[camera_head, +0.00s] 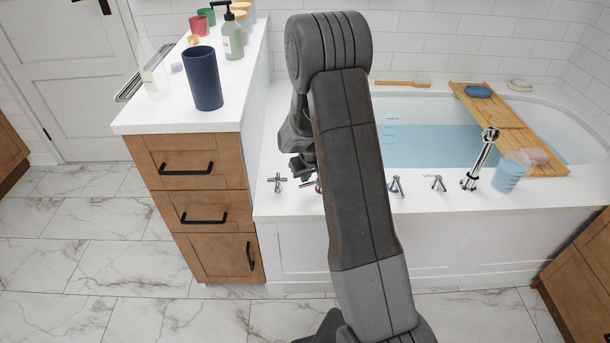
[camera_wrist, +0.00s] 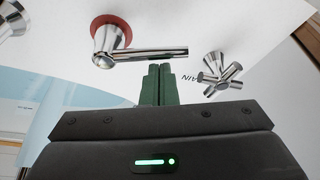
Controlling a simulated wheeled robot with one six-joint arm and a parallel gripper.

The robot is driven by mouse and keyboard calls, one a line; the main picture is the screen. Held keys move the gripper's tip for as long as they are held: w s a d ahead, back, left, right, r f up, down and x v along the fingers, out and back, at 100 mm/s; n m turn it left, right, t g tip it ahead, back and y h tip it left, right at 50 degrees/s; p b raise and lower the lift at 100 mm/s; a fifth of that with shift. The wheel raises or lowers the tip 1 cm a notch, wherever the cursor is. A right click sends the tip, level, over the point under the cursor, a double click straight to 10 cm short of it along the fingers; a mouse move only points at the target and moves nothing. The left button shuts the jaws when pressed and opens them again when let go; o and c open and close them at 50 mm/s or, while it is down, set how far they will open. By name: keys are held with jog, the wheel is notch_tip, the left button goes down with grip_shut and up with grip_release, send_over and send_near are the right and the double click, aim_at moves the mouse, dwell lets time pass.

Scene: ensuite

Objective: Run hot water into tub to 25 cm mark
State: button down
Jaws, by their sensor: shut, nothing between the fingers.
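The white tub (camera_head: 410,98) holds pale blue water (camera_head: 425,146). Small level marks (camera_head: 391,128) show on its inner wall, too small to read. The chrome spout (camera_head: 480,160) rises from the tub's front ledge. A chrome lever with a red ring (camera_wrist: 145,54) shows in the wrist view; in the head view my arm mostly hides it. My gripper (camera_wrist: 160,70) is shut and empty, its green fingertips close beside that lever; I cannot tell whether they touch. A blue-ringed lever (camera_head: 396,186) sits right of my arm.
A chrome cross handle (camera_head: 277,182), also in the wrist view (camera_wrist: 220,74), stands close by with partly hidden lettering. Another lever (camera_head: 438,183) sits near the spout. A wooden bath tray (camera_head: 515,130) crosses the tub; a blue cup (camera_head: 509,176) stands at its end. A cabinet (camera_head: 200,165) flanks the left.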

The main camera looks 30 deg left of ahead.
jog(key=shift+s+d+n+b, duration=0.3)
jog(key=shift+n+b, duration=0.5)
jog(key=shift+b, duration=0.2)
jog(key=n+b, duration=0.1)
jog(key=d+n+g+b, duration=0.1)
jog(key=n+b, duration=0.1)
jog(key=b, duration=0.1)
jog(key=shift+s+d+f+y, duration=0.15)
jog(key=shift+s+f+y, duration=0.15)
jog(key=shift+s, duration=0.05)
jog(key=shift+s+d+n+g+b, duration=0.15)
jog(key=shift+d+n+g+b, duration=0.3)
jog(key=shift+n+b, duration=0.5)
jog(key=n+b, duration=0.1)
jog(key=d+n+g, duration=0.1)
jog(key=shift+s+d+r+n+b, duration=0.1)
jog(key=shift+r+n+b, duration=0.05)
jog(key=shift+n+b, duration=0.25)
jog(key=d+n+g+b, duration=0.1)
jog(key=n, duration=0.1)
jog(key=shift+d+r+n, duration=0.1)
jog(key=shift+d+n, duration=0.1)
jog(key=shift+n, duration=0.15)
jog(key=shift+d, duration=0.4)
jog(key=shift+r, duration=0.1)
